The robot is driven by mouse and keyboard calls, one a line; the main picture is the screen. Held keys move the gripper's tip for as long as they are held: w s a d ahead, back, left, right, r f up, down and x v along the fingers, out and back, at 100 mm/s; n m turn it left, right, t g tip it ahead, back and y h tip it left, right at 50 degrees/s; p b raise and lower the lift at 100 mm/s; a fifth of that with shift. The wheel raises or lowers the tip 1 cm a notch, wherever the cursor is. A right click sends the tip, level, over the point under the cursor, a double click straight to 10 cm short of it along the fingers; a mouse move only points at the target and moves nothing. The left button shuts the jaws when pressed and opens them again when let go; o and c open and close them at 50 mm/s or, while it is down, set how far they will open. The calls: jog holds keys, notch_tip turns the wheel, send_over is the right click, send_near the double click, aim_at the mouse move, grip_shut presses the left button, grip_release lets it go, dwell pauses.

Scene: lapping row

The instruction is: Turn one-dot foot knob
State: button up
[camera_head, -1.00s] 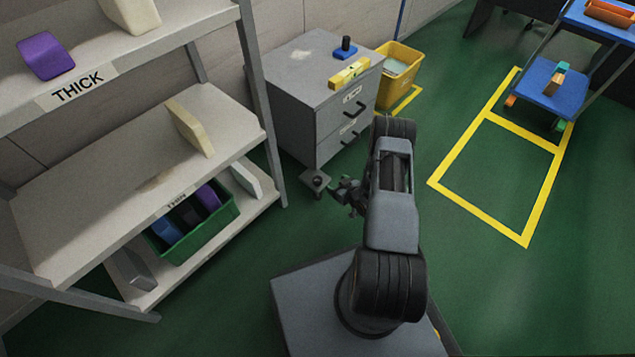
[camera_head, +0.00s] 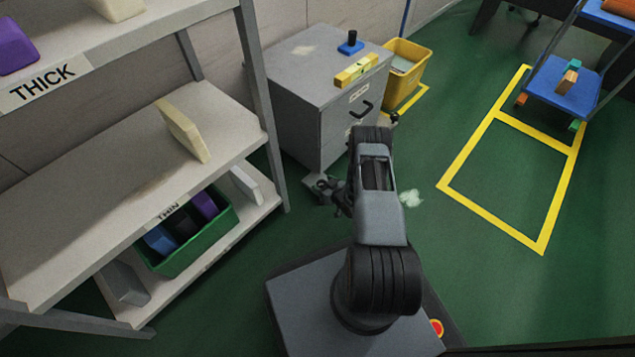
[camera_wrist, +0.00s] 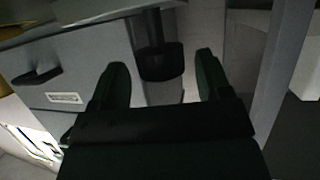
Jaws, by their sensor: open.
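The grey cabinet (camera_head: 301,112) stands beside the shelf. In the wrist view a dark round foot knob (camera_wrist: 161,62) on a stem sits under it, between the fingertips or just beyond them; I cannot tell if they touch it. No dot mark is readable. My gripper (camera_wrist: 160,66) is open, with one dark finger on each side of the knob. In the head view my gripper (camera_head: 332,190) is low at the cabinet's near bottom corner and hides most of that foot. A small dark part (camera_head: 394,118) shows at the cabinet's right side; it may be another foot knob.
A yellow spirit level (camera_head: 356,70) and a blue block with a black top (camera_head: 350,44) lie on the cabinet. A yellow bin (camera_head: 407,66) stands behind. The shelf (camera_head: 268,120) is close on the left. A pale patch (camera_head: 411,198) is on the open green floor.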

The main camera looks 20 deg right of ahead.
jog(key=shift+w+a+f, duration=0.2)
jog(key=shift+w+f, duration=0.05)
jog(key=shift+w, duration=0.35)
jog(key=c, duration=0.9)
jog(key=shift+n+y, duration=0.3)
jog(key=shift+y, duration=0.1)
jog(key=n+g+y, duration=0.1)
jog(key=n+y, duration=0.1)
jog(key=y, duration=0.1)
jog(key=shift+n+g, duration=0.3)
jog(key=shift+n, duration=0.1)
jog(key=n+g+y, duration=0.3)
jog(key=n, duration=0.1)
jog(key=shift+n+g+y, duration=0.3)
jog(key=shift+y, duration=0.1)
jog(key=n+g+y, duration=0.2)
jog(key=n+g, duration=0.2)
jog(key=shift+n+g, duration=0.3)
jog(key=shift+g, duration=0.1)
jog(key=shift+n+g+y, duration=0.3)
jog(key=shift+n+g, duration=0.8)
jog(key=shift+g, duration=0.2)
